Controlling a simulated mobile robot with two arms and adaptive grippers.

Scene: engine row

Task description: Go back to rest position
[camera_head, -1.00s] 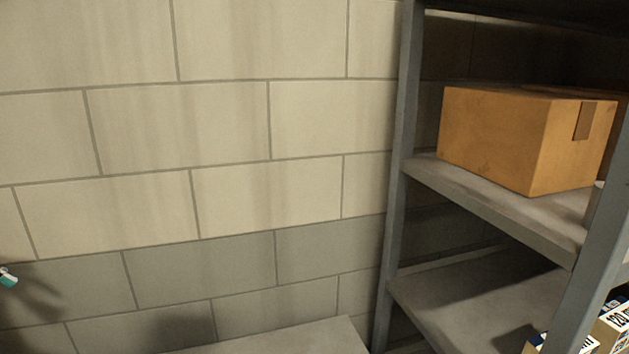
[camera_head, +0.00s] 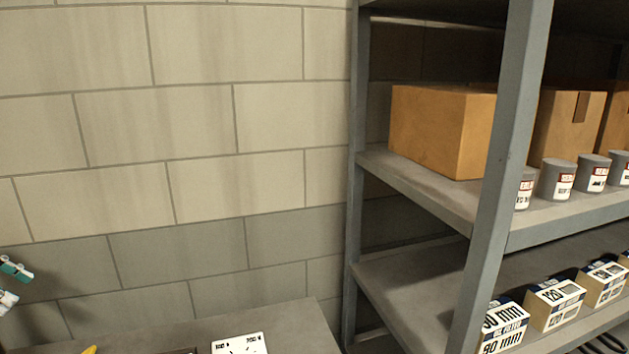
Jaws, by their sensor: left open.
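My left gripper (camera_head: 11,284) shows at the left edge of the head view, with two teal and white fingertips apart. It is open, with nothing seen between the tips. It is in front of the block wall, and its shadow falls on the wall beside it. The rest of the left arm is outside the frame. My right gripper is not in view.
A grey metal shelf (camera_head: 490,180) stands at the right with cardboard boxes (camera_head: 440,133), grey cans (camera_head: 557,180) and labelled small boxes (camera_head: 553,303). A grey surface (camera_head: 290,325) with a white label card (camera_head: 240,346) lies at the bottom. The block wall (camera_head: 190,120) fills the left.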

